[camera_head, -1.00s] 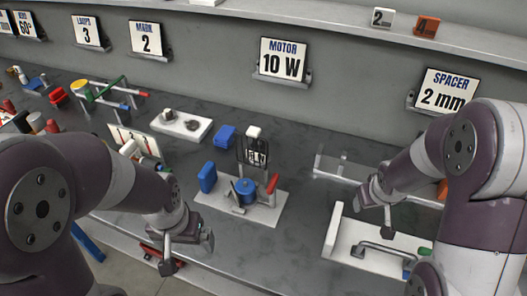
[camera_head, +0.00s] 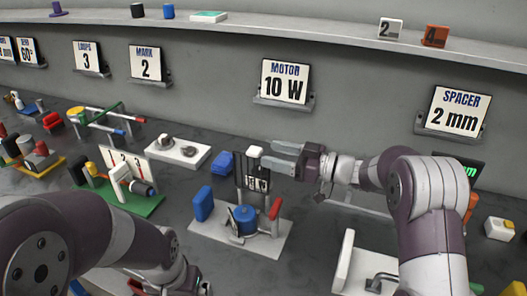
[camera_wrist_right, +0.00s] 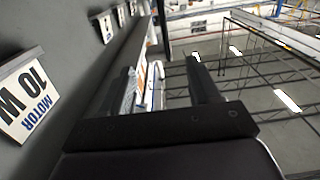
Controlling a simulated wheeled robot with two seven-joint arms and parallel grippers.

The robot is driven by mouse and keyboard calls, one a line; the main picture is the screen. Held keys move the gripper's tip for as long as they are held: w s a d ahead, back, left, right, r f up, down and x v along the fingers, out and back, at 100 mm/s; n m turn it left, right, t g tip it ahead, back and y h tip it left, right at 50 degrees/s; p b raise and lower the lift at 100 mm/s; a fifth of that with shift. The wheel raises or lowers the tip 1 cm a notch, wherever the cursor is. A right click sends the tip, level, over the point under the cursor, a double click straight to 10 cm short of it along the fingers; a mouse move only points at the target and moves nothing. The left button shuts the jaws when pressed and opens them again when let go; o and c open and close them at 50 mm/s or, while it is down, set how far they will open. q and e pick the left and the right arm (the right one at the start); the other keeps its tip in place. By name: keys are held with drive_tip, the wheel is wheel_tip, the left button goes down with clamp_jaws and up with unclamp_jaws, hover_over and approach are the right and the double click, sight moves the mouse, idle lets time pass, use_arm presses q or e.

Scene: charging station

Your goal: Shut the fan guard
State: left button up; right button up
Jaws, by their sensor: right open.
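The fan unit stands on a pale base plate (camera_head: 207,240) with a blue motor (camera_head: 244,219).
A blue block (camera_head: 203,204) and a red handle (camera_head: 275,208) stand on either side of the motor. A MOTOR 10 W card (camera_head: 286,83) hangs on the wall behind, also in the right wrist view (camera_wrist_right: 27,95). A white plate with knobs (camera_head: 178,152) lies left.

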sight(254, 169)
drive_tip(key=shift+x, duration=1.85)
use_arm(q)
drive_tip(key=shift+r, duration=0.1)
